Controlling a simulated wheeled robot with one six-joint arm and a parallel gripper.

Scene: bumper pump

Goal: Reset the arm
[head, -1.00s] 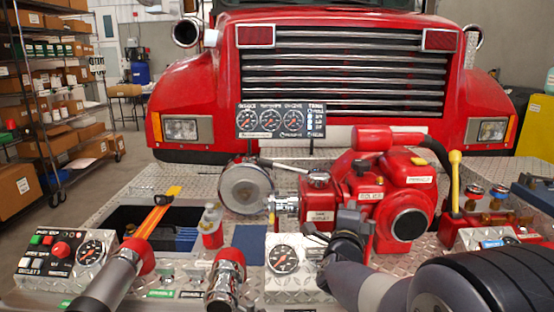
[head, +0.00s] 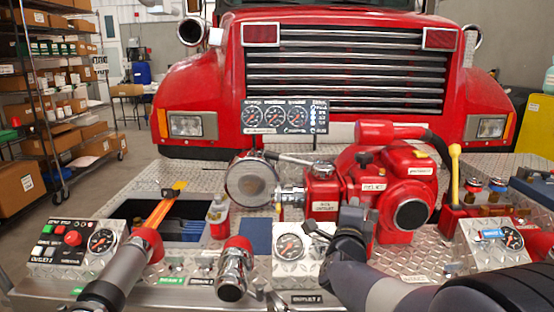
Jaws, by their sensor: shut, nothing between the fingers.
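My gripper (head: 318,230) is at the lower middle of the head view, at the end of my dark arm that comes in from the lower right. Its fingers look closed and hold nothing. It is just right of the white gauge box (head: 289,247) and in front of the red pump (head: 385,190). I cannot tell whether it touches either one.
Left stand a red-and-chrome nozzle (head: 235,265), a control box with buttons (head: 72,246) and a dark opening in the diamond-plate deck with an orange-yellow handle (head: 165,203). A three-gauge panel (head: 285,117) stands behind. A yellow-topped lever (head: 455,175) stands right. The truck grille (head: 345,70) closes the back.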

